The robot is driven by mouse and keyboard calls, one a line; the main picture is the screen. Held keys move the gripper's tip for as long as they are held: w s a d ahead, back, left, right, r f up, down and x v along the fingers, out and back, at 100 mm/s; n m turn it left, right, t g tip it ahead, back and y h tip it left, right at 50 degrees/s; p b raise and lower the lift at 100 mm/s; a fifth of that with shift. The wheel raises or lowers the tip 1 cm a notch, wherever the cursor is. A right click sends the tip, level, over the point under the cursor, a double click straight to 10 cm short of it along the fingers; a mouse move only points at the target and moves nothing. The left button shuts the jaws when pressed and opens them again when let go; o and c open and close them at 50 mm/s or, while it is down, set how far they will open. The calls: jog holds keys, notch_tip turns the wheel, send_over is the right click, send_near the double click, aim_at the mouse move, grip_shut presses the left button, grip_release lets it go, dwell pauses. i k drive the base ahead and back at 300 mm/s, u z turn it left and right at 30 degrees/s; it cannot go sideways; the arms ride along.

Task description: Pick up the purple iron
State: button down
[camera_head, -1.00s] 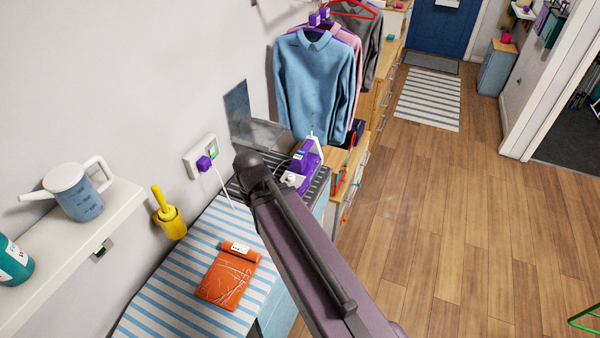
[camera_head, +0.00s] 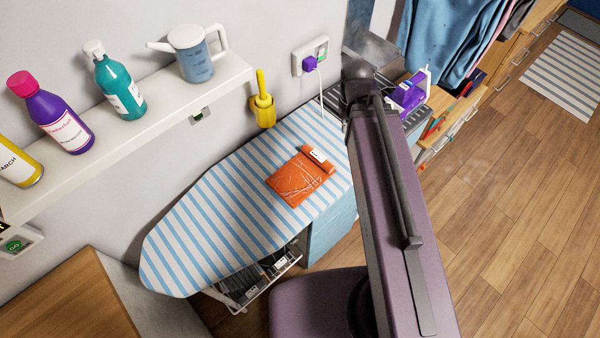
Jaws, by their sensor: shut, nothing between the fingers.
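The purple iron (camera_head: 407,96), with a white part, rests at the far right end of the ironing board, on or beside a dark ribbed rest (camera_head: 413,119). My arm's dark joint and long link stand in front of its left side and hide part of the rest. A purple plug (camera_head: 310,63) sits in the wall socket above the board, with a white cord hanging from it. My gripper does not show; only my purple-grey arm crosses the right middle of the view.
The striped ironing board (camera_head: 200,228) carries an orange cloth or pouch (camera_head: 297,180). A white shelf (camera_head: 150,128) with bottles and a watering can (camera_head: 191,54) overhangs it. A yellow holder (camera_head: 263,110) hangs on the wall. Wooden floor (camera_head: 520,210) is open at right.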

aim_at(408, 101)
jog(key=k, duration=1.35)
jog(key=z, duration=0.2)
jog(key=i, duration=0.85)
jog(key=u, duration=0.2)
